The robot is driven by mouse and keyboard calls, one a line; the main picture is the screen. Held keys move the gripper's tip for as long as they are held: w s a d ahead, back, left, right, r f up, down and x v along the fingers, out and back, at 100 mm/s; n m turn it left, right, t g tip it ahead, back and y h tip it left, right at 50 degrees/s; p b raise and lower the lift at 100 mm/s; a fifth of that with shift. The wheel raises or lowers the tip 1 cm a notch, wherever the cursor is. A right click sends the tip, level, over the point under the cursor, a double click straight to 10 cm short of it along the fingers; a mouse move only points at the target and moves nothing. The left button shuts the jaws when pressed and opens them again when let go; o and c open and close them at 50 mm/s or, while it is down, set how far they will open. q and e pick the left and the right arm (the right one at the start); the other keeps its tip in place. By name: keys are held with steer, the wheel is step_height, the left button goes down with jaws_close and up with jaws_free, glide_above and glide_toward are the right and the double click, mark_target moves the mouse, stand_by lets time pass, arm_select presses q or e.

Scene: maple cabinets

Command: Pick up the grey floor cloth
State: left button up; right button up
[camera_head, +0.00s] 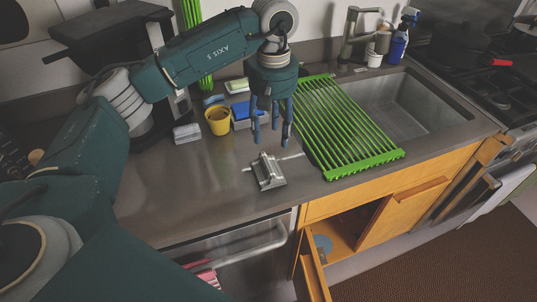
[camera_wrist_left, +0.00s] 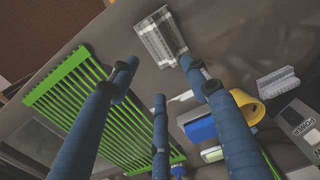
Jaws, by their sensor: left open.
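My left gripper (camera_head: 271,138) points down over the counter, open and empty, with its blue fingers spread. A light grey, ribbed or folded flat piece (camera_head: 268,171) lies on the counter just in front of the fingertips. In the left wrist view this piece (camera_wrist_left: 160,38) lies beyond the open fingers (camera_wrist_left: 160,76), apart from them. A smaller grey ribbed block (camera_head: 187,133) lies farther left, near the yellow cup. I cannot tell for sure which of the two is the grey floor cloth. My right gripper is not in view.
A green slatted rack (camera_head: 335,125) lies to the right, partly over the sink (camera_head: 415,105). A yellow cup (camera_head: 218,121) and a blue box (camera_head: 243,118) stand behind left. A blue spray bottle (camera_head: 398,45) stands behind the sink. A cabinet door (camera_head: 313,278) hangs open below the counter.

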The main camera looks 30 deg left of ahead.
mark_target(270, 164)
arm_select(q)
steer(key=s+f, duration=0.1)
steer(key=s+d+f, duration=0.1)
steer(key=f, duration=0.1)
steer(key=shift+p, duration=0.4)
steer(key=f+p, duration=0.1)
steer(key=f, duration=0.2)
steer(key=f+p, duration=0.1)
steer(key=f, duration=0.1)
steer(key=shift+a+p, duration=0.3)
steer(key=shift+a, duration=0.05)
steer(key=shift+f, duration=0.5)
steer(key=shift+w+f, duration=0.1)
steer(key=shift+w, duration=0.05)
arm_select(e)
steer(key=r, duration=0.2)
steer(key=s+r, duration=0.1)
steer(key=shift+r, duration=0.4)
arm_select(q)
jaws_close()
